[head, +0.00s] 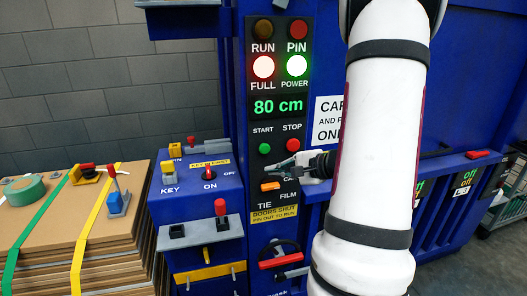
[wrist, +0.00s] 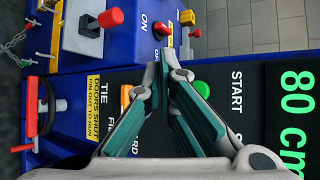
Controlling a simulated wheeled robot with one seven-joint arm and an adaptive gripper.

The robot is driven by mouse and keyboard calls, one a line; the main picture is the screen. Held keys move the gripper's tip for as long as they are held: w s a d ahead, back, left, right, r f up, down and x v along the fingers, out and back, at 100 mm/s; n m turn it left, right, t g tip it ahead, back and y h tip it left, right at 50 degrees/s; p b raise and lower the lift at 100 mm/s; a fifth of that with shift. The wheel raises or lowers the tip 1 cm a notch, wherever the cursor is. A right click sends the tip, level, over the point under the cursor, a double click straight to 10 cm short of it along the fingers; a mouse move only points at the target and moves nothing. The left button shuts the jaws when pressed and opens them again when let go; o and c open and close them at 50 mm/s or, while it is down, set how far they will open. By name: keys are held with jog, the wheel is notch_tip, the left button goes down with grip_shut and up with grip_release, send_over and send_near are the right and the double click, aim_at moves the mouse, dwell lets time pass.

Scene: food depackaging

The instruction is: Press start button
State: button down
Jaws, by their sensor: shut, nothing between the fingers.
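The green START button (head: 264,149) is on the black control panel (head: 279,123), left of the red STOP button (head: 292,145). My gripper (head: 268,173) is shut and empty, just below the START button in the head view, pointing left. In the wrist view its closed fingertips (wrist: 168,62) are beside the green START button (wrist: 202,88), which is partly hidden by a finger. I cannot tell whether the fingers touch the panel.
An orange button (head: 270,186) sits below my gripper. A blue box with a KEY switch (head: 168,172) and red ON switch (head: 210,173) stands left. Lamps FULL (head: 263,67) and POWER (head: 297,65) are lit; the display (head: 278,106) reads 80 cm. Strapped cardboard (head: 50,225) lies far left.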

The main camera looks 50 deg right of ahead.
aim_at(264, 148)
jog(key=w+d+b, duration=0.1)
jog(key=w+d, duration=0.3)
jog(key=w, duration=0.3)
jog(key=shift+w+d+b, duration=0.25)
jog(key=shift+d+b, duration=0.05)
jog(key=shift+b, duration=0.1)
dwell(1.3)
jog(key=shift+w+d+b, duration=0.2)
jog(key=shift+w+b, duration=0.15)
jog(key=shift+w, duration=0.05)
